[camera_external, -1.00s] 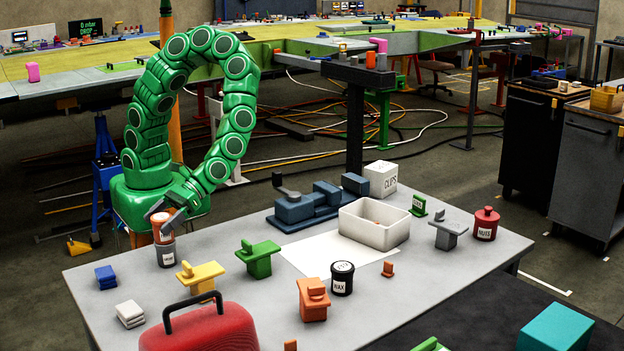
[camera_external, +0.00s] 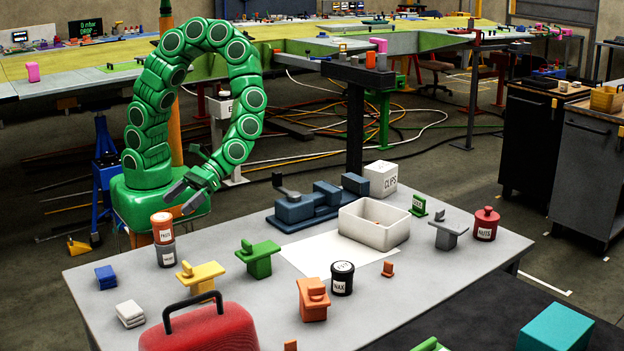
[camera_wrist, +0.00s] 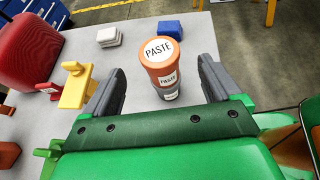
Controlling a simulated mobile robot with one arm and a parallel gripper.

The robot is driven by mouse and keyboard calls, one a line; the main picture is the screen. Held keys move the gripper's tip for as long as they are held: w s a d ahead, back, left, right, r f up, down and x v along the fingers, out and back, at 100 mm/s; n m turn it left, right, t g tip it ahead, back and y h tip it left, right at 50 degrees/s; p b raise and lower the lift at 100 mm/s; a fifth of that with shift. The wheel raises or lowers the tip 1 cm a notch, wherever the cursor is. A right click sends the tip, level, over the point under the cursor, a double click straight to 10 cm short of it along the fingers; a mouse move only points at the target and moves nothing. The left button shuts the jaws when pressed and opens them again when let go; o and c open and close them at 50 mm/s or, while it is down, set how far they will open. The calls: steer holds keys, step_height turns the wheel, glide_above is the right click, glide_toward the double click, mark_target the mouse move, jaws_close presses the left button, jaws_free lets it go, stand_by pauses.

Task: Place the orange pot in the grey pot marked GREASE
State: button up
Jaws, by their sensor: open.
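The orange pot (camera_external: 161,226), labelled PASTE, stands upright on top of the grey pot (camera_external: 166,255) near the left end of the table. The grey pot has a white label, too small to read. In the wrist view the orange pot (camera_wrist: 157,62) shows its PASTE lid, with the grey pot (camera_wrist: 171,94) partly hidden below it. How deep the orange pot sits in the grey one I cannot tell. My gripper (camera_external: 178,198) is open and empty, apart from the pots and behind them, to their upper right. Its fingers (camera_wrist: 158,90) show wide apart in the wrist view.
A blue block (camera_external: 106,277) and a white stack (camera_external: 130,314) lie at the table's left end. A yellow clamp (camera_external: 203,276), a green clamp (camera_external: 259,260) and a red case (camera_external: 205,328) stand nearby. A white bin (camera_external: 375,232) is further right.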

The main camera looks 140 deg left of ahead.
steer(key=shift+v, duration=2.3)
